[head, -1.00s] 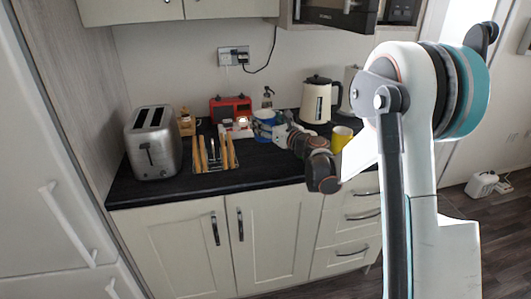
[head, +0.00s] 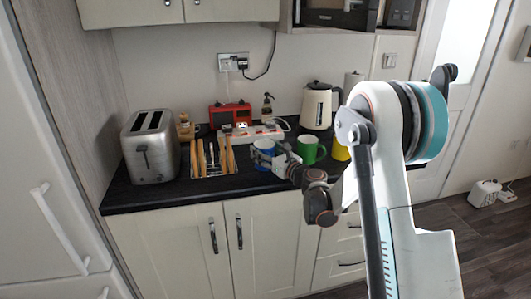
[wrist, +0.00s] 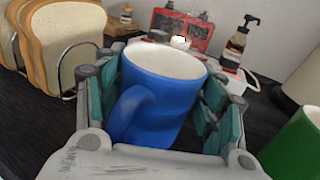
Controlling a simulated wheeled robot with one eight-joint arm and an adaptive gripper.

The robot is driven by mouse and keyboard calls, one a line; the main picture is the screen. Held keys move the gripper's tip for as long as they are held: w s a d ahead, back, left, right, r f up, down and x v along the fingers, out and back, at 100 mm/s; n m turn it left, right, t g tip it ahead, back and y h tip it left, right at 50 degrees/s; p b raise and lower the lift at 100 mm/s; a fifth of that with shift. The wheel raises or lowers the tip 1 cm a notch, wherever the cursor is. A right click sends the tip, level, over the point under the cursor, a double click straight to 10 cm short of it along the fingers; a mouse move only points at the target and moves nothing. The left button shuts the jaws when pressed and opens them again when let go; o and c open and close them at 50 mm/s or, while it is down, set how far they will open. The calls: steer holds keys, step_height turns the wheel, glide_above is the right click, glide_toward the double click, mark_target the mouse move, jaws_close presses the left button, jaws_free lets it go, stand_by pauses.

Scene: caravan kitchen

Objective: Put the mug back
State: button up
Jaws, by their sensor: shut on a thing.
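The blue mug (head: 263,147) is between the fingers of my gripper (head: 266,158), at the front middle of the dark counter, right of the toast rack. In the wrist view the blue mug (wrist: 155,95) fills the middle, its white inside facing up and its handle towards the camera. My gripper (wrist: 165,100) is shut on it, with teal finger pads on both sides. I cannot tell whether its base touches the counter. A green mug (head: 308,150) stands just right of my gripper and shows at the right edge of the wrist view (wrist: 297,150).
The toast rack (head: 213,172) with toast slices (wrist: 62,45) is close on the left, the toaster (head: 150,147) beyond it. Behind are a white power strip (head: 250,133), a red box (head: 230,115) and a pump bottle (head: 267,104). A yellow mug (head: 340,151) and kettle (head: 318,106) stand right.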

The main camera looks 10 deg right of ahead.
steer(key=shift+f, duration=0.1)
steer(key=o, duration=1.6)
steer(key=shift+c, duration=0.2)
steer(key=shift+s+d, duration=0.1)
steer(key=shift+s, duration=0.05)
steer(key=p+v, duration=0.3)
steer(key=v, duration=0.8)
steer(key=shift+s+d+p, duration=0.1)
steer(key=shift+s+p, duration=0.2)
steer(key=shift+s, duration=0.05)
